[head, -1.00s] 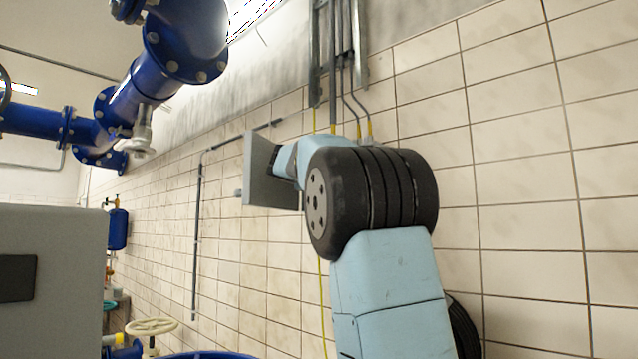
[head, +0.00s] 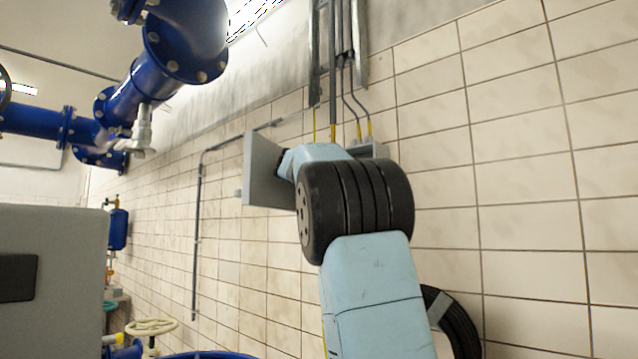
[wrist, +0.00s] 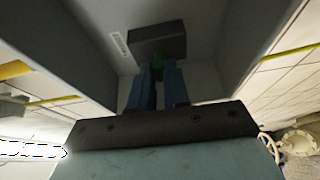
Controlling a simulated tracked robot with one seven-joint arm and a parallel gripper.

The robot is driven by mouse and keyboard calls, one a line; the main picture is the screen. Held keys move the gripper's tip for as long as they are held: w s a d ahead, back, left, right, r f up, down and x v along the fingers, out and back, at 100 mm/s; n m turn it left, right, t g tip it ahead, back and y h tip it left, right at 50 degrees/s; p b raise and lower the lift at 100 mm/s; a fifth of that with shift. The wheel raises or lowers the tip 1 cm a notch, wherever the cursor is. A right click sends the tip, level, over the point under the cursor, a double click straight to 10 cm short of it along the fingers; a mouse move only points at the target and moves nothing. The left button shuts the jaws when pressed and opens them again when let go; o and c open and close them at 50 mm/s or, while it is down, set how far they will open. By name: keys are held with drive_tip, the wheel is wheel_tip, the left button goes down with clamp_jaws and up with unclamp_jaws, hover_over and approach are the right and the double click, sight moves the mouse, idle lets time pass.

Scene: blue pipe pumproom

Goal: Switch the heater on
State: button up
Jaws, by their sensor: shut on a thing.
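A grey switch box (head: 372,149) is on the tiled wall, mostly hidden behind my arm in the head view. A grey panel (head: 264,172), which looks like its open door, stands out to the left. In the wrist view my gripper (wrist: 157,71) is inside a grey housing (wrist: 215,45). Its two blue fingers are shut on a small green switch (wrist: 157,65). The switch sits at the lower edge of a dark grey block (wrist: 158,40). A pale label (wrist: 121,44) is left of the block. The switch's exact position is too dark to tell.
Conduits (head: 345,70) run up the wall above the box. Blue flanged pipes (head: 150,80) hang at the upper left. A grey cabinet (head: 50,290) fills the lower left. The tiled wall (head: 530,200) on the right is bare.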

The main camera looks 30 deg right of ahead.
clamp_jaws()
drive_tip(key=shift+r, duration=0.1)
drive_tip(key=shift+d+r+m+g+y, duration=0.15)
drive_tip(key=shift+r+m+g+y, duration=0.25)
drive_tip(key=shift+g+y, duration=0.35)
drive_tip(key=shift+d+r+m+g+y, duration=0.15)
drive_tip(key=shift+r+m+g+y, duration=0.2)
drive_tip(key=shift+g+y, duration=0.4)
drive_tip(key=o, duration=0.6)
unclamp_jaws()
